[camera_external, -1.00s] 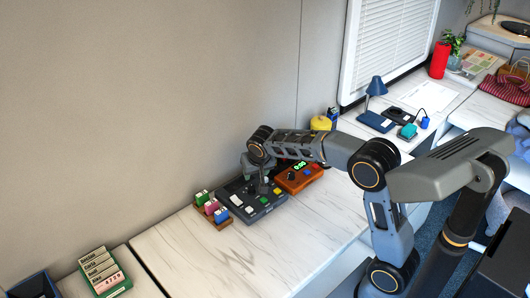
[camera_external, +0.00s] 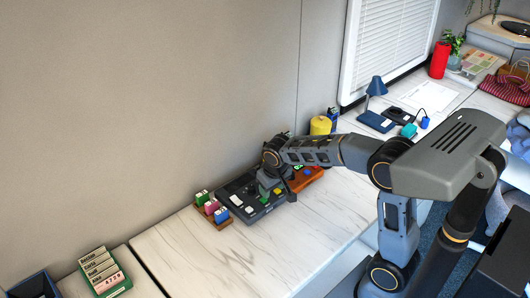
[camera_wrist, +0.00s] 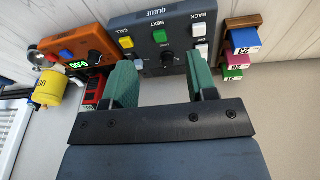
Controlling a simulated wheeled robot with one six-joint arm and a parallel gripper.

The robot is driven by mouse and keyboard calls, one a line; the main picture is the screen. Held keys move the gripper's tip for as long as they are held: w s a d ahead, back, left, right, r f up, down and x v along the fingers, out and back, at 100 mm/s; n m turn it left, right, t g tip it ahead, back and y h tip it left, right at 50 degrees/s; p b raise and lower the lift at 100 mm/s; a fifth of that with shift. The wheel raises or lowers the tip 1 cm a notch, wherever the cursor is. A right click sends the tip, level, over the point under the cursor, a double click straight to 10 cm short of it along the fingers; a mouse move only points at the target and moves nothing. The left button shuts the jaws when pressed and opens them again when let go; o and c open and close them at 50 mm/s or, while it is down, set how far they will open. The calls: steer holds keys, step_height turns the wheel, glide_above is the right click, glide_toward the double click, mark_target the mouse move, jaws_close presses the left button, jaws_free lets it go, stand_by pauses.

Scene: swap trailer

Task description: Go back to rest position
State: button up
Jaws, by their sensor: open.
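My gripper (camera_wrist: 160,85) is open and empty in the wrist view, its two green-padded fingers apart. Beyond the fingertips is a dark grey panel (camera_wrist: 182,50) marked QUEUE, with yellow, green and white buttons. In the external view my gripper (camera_external: 279,188) hangs at the panel (camera_external: 240,202), over its right part, and partly hides it.
An orange box (camera_external: 306,178) with a green display stands right of the panel. A rack of coloured blocks (camera_external: 213,211) stands to its left. A yellow container (camera_external: 320,125) is behind my arm. The wall rises close behind. The white counter (camera_external: 225,258) in front is clear.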

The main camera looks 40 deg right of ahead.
steer(key=s+d+r+p, duration=0.1)
steer(key=s+r+p, duration=0.2)
steer(key=s, duration=0.6)
steer(key=s+d+r+t+y+p, duration=0.1)
steer(key=s+d+r+p, duration=0.1)
steer(key=s+r+p, duration=0.2)
steer(key=s+r, duration=0.3)
steer(key=s, duration=0.2)
steer(key=shift+s+n, duration=0.35)
steer(key=shift+n, duration=0.05)
steer(key=shift+d+r, duration=0.1)
steer(key=shift+c, duration=0.2)
stand_by(1.2)
